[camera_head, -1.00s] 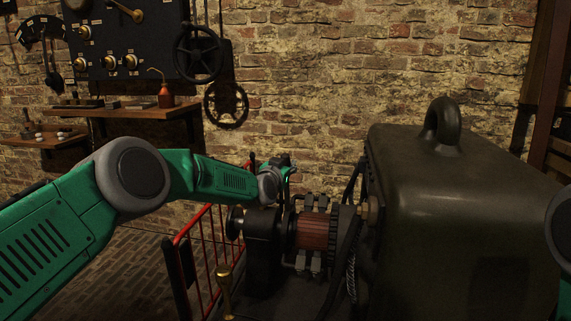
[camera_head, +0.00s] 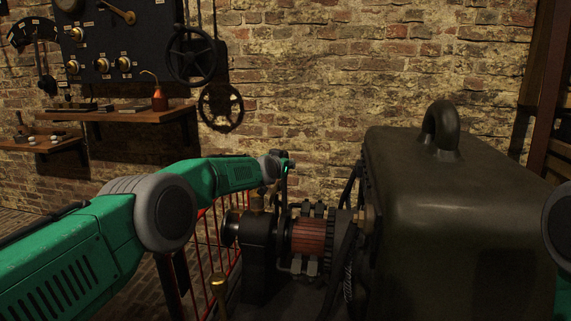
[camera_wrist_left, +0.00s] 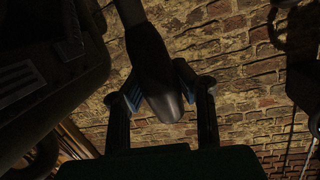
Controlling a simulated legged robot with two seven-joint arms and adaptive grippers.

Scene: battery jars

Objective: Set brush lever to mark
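In the left wrist view, a dark, round-ended lever handle (camera_wrist_left: 157,75) reaches down from the top between the two fingers of my left gripper (camera_wrist_left: 158,88). The blue-lined fingertips stand on either side, close to the handle; I cannot tell if they press on it. In the head view my left gripper (camera_head: 283,167) is small and dark, beyond the machine with the reddish copper drum (camera_head: 309,237). The lever and its mark cannot be made out there. My right gripper is not in view.
A large dark housing (camera_head: 460,210) with a lifting ring (camera_head: 441,128) fills the right. A red railing (camera_head: 205,240) stands below my left arm. A brass-knobbed handle (camera_head: 220,290) is near the front. A control panel (camera_head: 120,40) and shelf (camera_head: 125,115) are on the brick wall.

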